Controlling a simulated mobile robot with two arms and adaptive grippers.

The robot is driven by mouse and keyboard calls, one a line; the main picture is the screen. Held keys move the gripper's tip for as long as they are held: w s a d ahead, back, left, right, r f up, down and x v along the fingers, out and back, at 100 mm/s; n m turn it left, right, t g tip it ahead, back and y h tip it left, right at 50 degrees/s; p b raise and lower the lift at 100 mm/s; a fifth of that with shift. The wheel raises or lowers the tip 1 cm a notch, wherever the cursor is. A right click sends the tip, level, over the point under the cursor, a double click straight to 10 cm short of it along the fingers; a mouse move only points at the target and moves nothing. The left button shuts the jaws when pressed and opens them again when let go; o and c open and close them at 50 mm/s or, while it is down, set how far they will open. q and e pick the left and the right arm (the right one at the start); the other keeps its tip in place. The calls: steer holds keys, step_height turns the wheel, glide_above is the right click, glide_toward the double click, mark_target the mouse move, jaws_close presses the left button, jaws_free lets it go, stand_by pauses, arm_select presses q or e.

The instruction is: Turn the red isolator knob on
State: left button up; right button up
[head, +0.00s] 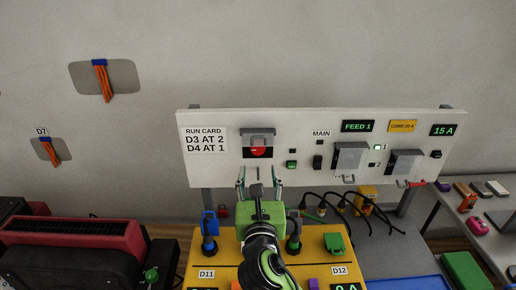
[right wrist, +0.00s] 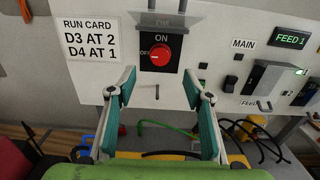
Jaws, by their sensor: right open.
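The round red isolator knob (head: 258,152) sits on a black plate on the white panel (head: 225,175). In the right wrist view, the knob (right wrist: 160,53) has ON printed above it and OFF to its left. I cannot tell surely which way it points. A grey cover (head: 257,134) sticks out just above the knob, leaving its face clear. My right gripper (head: 259,174) is open and empty, just below the knob. Its teal-padded fingers (right wrist: 159,84) are spread wider than the knob and do not touch it. My left gripper is not in view.
A small pin (right wrist: 157,91) is on the panel below the knob. A green button (head: 291,164) and the MAIN switch (head: 318,162) are to the right, then two grey-covered units. A yellow box (head: 220,262) with plugs stands below. Black cables loop at right.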

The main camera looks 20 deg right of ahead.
glide_toward(258, 149)
steer(key=w, duration=0.2)
steer(key=x, duration=0.2)
steer(key=p+x, duration=0.1)
steer(key=x, duration=0.2)
steer(key=shift+w+d+p, duration=0.2)
steer(key=shift+d+p, duration=0.15)
steer(key=shift+p, duration=0.05)
steer(key=shift+w, duration=0.2)
steer(key=shift+w+d, duration=0.15)
steer(key=shift+w, duration=0.1)
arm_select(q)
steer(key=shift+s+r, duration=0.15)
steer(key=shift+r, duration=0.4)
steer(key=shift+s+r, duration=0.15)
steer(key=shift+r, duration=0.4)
arm_select(e)
steer(key=c, duration=1.1)
